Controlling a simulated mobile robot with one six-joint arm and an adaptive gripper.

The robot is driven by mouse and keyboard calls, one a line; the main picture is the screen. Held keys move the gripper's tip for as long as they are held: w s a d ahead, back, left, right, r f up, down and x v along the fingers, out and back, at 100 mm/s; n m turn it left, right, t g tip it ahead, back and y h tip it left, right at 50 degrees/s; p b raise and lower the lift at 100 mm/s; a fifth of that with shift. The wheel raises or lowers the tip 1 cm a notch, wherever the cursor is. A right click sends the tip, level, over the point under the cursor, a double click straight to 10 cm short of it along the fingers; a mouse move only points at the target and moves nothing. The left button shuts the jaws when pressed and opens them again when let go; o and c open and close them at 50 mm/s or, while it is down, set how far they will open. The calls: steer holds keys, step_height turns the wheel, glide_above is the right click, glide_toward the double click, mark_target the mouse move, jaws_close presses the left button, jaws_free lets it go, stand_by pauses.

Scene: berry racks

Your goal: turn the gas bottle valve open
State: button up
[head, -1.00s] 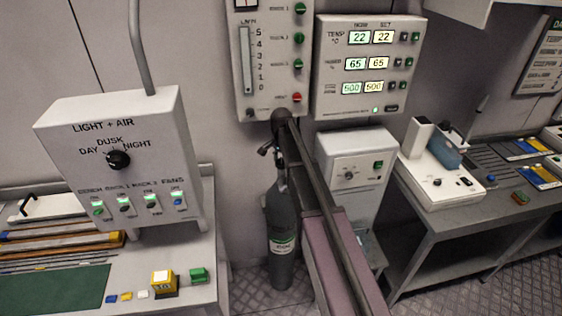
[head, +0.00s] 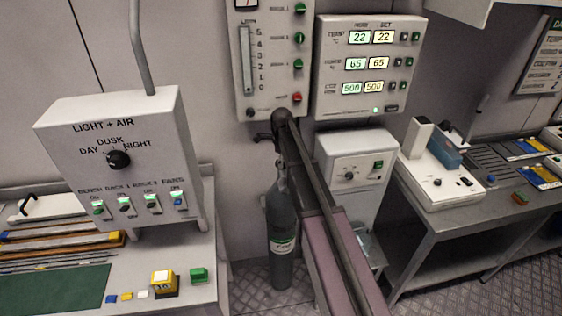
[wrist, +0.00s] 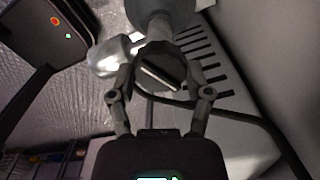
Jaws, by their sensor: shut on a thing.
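The gas bottle (head: 282,225) is a dark grey cylinder with a pale label, standing upright on the floor against the wall. My gripper (head: 264,137) is at its top, and my arm hides part of the valve in the head view. In the wrist view my gripper (wrist: 161,76) has its two fingers on either side of the grey valve (wrist: 158,66) and is shut on it. A light bar-like edge shows across the valve between the fingers. How far the valve is turned cannot be told.
The light and air control box (head: 118,150) and a bench are on the left. A flow meter panel (head: 268,60) and a display panel (head: 368,66) hang above the bottle. A white cabinet (head: 357,175) stands close to its right.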

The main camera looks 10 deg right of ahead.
steer(key=m, duration=0.5)
steer(key=shift+s, duration=0.2)
stand_by(0.4)
steer(key=o, duration=1.2)
steer(key=shift+w, duration=0.1)
steer(key=shift+c, duration=0.2)
steer(key=shift+w+n, duration=0.1)
steer(key=shift+n, duration=0.2)
